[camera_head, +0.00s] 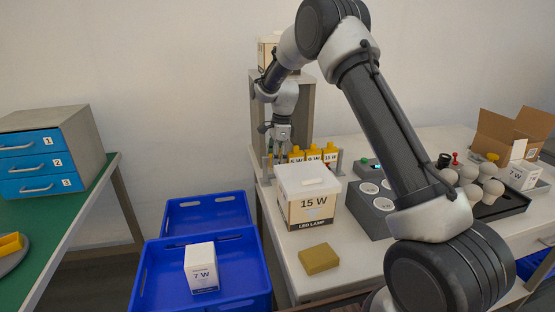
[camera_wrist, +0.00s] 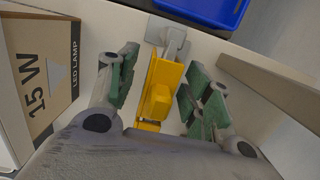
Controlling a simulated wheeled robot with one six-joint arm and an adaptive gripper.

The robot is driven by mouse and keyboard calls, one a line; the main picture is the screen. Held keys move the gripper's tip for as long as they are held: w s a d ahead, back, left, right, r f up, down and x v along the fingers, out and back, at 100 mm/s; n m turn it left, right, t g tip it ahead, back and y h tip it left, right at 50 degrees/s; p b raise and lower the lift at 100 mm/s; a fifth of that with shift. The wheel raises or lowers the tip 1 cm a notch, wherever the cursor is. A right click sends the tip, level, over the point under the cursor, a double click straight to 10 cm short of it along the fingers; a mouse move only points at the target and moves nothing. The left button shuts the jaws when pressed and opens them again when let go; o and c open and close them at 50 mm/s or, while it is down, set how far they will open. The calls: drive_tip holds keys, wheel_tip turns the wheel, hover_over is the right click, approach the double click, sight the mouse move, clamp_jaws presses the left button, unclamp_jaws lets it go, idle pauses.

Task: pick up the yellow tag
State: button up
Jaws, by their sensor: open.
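Yellow tags stand in a row on the white table in the head view, with wattage labels: a left one (camera_head: 296,155), a middle one (camera_head: 313,153) and a right one (camera_head: 330,154) reading 15 W. My gripper (camera_head: 281,157) points down at the left end of this row. In the wrist view a yellow tag (camera_wrist: 158,88) stands between the open green-padded fingers of my gripper (camera_wrist: 160,86), with a visible gap on each side. I cannot tell which label it bears. A grey bracket (camera_wrist: 168,34) stands at its far end.
A white 15 W lamp box (camera_head: 308,201) stands just in front of the tags; it also fills the left of the wrist view (camera_wrist: 35,85). Blue crates (camera_head: 251,262) lie at the left, below table height.

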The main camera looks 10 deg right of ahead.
drive_tip(key=shift+f, duration=0.1)
drive_tip(key=c, duration=0.9)
